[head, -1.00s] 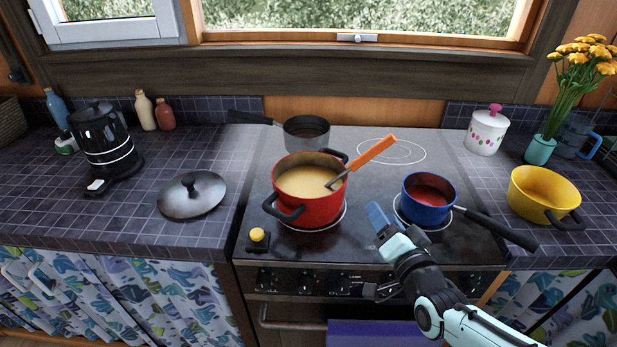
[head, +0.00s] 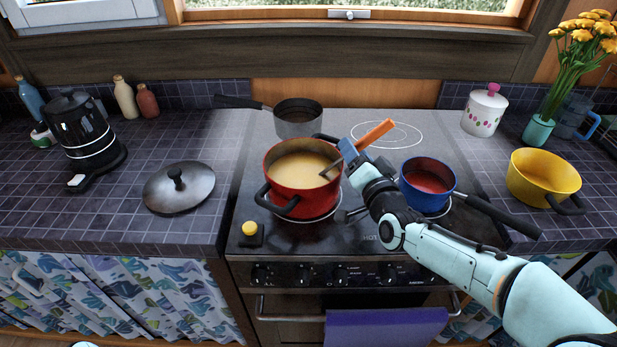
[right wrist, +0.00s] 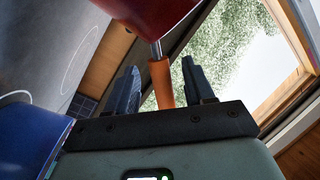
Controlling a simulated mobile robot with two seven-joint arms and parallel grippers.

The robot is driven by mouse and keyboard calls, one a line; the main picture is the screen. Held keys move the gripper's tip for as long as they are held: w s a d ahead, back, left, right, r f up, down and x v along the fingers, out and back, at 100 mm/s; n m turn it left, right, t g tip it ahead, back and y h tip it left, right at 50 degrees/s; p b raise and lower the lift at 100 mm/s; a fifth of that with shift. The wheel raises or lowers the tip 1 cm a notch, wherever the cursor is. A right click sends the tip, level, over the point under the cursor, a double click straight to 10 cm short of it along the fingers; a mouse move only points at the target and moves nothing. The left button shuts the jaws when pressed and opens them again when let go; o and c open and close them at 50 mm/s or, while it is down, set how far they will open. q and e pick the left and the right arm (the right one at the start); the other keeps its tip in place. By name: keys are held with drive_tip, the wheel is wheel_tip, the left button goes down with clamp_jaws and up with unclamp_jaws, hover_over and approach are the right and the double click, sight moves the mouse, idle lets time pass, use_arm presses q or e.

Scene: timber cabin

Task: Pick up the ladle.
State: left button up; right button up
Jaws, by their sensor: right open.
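The ladle (head: 376,133) has an orange handle and a metal shaft. It leans in the red pot (head: 305,192) of yellow soup, its handle sticking out over the rim to the upper right; its bowl is hidden in the soup. My right gripper (head: 348,150) is open beside the pot's right rim, close to the handle. In the right wrist view, the orange handle of the ladle (right wrist: 160,84) shows between the two dark fingers of my right gripper (right wrist: 158,68), with a gap on each side. My left gripper is not in view.
A blue saucepan (head: 428,204) stands right of the red pot, close to my right arm. A grey saucepan (head: 298,124) stands behind the pot. A yellow pot (head: 543,184) is on the right counter, a lid (head: 180,195) on the left one.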

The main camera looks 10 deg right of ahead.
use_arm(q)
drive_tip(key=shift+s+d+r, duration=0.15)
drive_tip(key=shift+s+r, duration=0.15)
use_arm(e)
drive_tip(key=w, duration=0.3)
drive_tip(key=shift+w+a, duration=0.15)
drive_tip(key=shift+w, duration=0.1)
drive_tip(key=shift+c, duration=0.3)
clamp_jaws()
drive_tip(key=shift+r, duration=0.1)
